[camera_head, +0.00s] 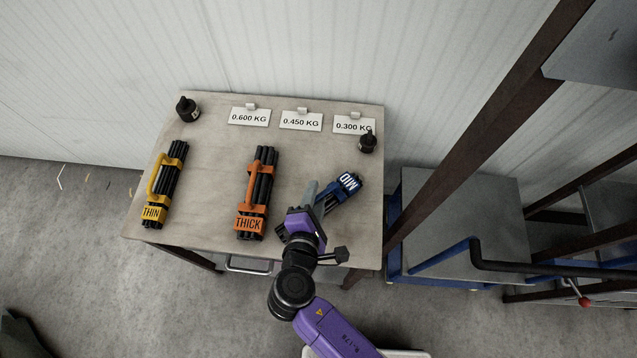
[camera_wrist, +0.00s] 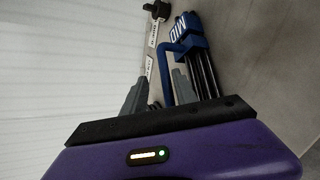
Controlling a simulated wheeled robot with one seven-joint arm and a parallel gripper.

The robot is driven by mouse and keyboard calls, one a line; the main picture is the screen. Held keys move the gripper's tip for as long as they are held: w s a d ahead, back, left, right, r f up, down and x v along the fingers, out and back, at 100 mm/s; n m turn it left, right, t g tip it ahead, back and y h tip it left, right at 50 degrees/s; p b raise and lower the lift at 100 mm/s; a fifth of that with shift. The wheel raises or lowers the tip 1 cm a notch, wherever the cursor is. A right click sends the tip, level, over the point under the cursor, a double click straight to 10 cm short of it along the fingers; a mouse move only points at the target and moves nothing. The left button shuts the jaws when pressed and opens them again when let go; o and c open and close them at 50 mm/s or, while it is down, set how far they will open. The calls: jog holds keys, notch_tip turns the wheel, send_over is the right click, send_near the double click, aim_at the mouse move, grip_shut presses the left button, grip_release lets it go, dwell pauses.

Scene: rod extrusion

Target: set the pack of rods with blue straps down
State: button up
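The pack of rods with blue straps (camera_head: 348,184), labelled MID, is at the right of the table, slanted, and appears to lie on the tabletop. In the wrist view the pack (camera_wrist: 190,42) shows its blue handle (camera_wrist: 168,82) running down between my grey fingers. My gripper (camera_head: 312,190) is above the left side of the pack and partly hides its lower end. In the wrist view my gripper (camera_wrist: 161,78) has its fingers apart. The handle is close to the right finger, with a gap to the left one.
A pack with orange straps, THICK (camera_head: 257,190), lies mid-table; a yellow-strapped pack, THIN (camera_head: 165,185), lies at the left. Weight cards, such as 0.450 KG (camera_head: 301,121), line the back between black items (camera_head: 187,108) and (camera_head: 367,142). A blue-framed cart (camera_head: 455,215) stands right of the table.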

jog(key=d+v, duration=0.1)
jog(key=v, duration=0.6)
jog(key=s+d+f, duration=0.1)
jog(key=d, duration=0.1)
jog(key=d+f+m+g, duration=0.1)
jog(key=f, duration=0.1)
jog(key=s+d+f+m+y, duration=0.1)
jog(key=d, duration=0.1)
jog(key=shift+s+d+f+g, duration=0.2)
jog(key=shift+s+d+g, duration=0.1)
jog(key=shift+g, duration=0.1)
jog(key=s+d+r+m+y, duration=0.1)
jog(key=s+d+r+m, duration=0.3)
jog(key=s+d+m, duration=0.25)
jog(key=s+d+r+m+y, duration=0.2)
jog(key=s+d+r+m, duration=0.1)
jog(key=s+d+m, duration=0.3)
jog(key=s+d+r+m+t+h, duration=0.1)
jog(key=s+d+r+m, duration=0.1)
jog(key=r, duration=0.4)
jog(key=s+d+r+m+t+h, duration=0.1)
jog(key=s+d+r+m+t, duration=0.1)
jog(key=r+m, duration=0.3)
notch_tip(320, 180, up, 2)
jog(key=shift+s+d+r+h, duration=0.15)
jog(key=shift+s+d+h, duration=0.15)
jog(key=shift+s, duration=0.55)
jog(key=shift+b, duration=0.3)
jog(key=shift+f+b, duration=0.65)
jog(key=shift+f, duration=0.1)
